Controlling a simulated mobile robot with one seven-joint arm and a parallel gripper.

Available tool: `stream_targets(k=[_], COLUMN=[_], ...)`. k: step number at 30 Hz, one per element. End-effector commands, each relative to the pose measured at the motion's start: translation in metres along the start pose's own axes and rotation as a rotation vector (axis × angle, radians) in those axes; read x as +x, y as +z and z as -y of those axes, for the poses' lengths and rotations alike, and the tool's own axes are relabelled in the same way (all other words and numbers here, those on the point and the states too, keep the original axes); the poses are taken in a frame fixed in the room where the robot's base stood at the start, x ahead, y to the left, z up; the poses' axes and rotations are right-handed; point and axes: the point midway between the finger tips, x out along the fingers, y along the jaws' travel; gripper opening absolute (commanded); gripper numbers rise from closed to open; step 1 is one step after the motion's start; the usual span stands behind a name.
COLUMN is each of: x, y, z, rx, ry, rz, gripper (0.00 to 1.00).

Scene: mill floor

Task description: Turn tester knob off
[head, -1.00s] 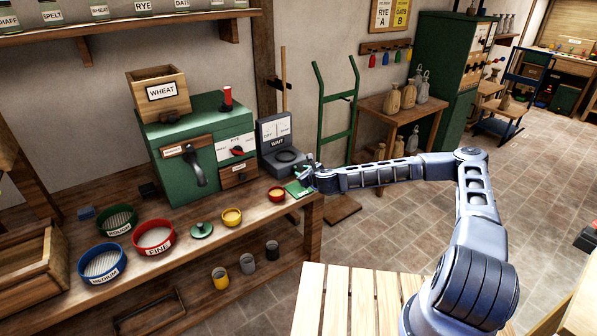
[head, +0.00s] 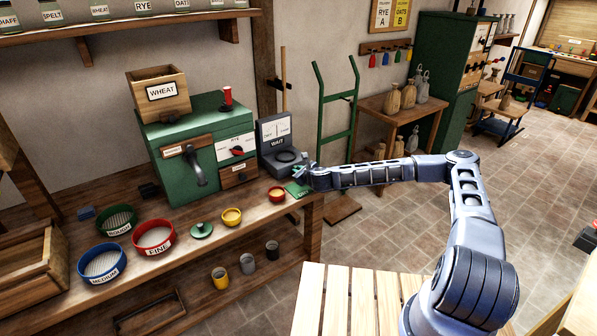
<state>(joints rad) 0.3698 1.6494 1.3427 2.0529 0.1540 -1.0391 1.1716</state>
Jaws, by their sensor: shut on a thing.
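My gripper (head: 302,172) is at the tester's front right corner, low over the bench. Its jaws are shut on what appears to be the tester knob. The knob is hidden behind the fingers, so its setting cannot be seen.
A small red bowl (head: 277,194) and a yellow bowl (head: 232,217) are nearby. A green mill (head: 190,125) stands left of the tester. A green hand truck (head: 337,125) stands behind my arm.

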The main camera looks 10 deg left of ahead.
Motion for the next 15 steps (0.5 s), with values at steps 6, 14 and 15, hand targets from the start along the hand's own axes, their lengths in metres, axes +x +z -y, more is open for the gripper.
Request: stream_targets(k=[6,14,15], x=[0.0001,0.0003,0.0004], y=[-0.0003,-0.0004,-0.0009], z=[-0.0021,-0.0065,-0.0072], rx=[-0.058,-0.222,-0.248], ry=[-0.022,-0.089,-0.099], rz=[-0.002,-0.001,-0.001], gripper=[0.00,0.00,0.00])
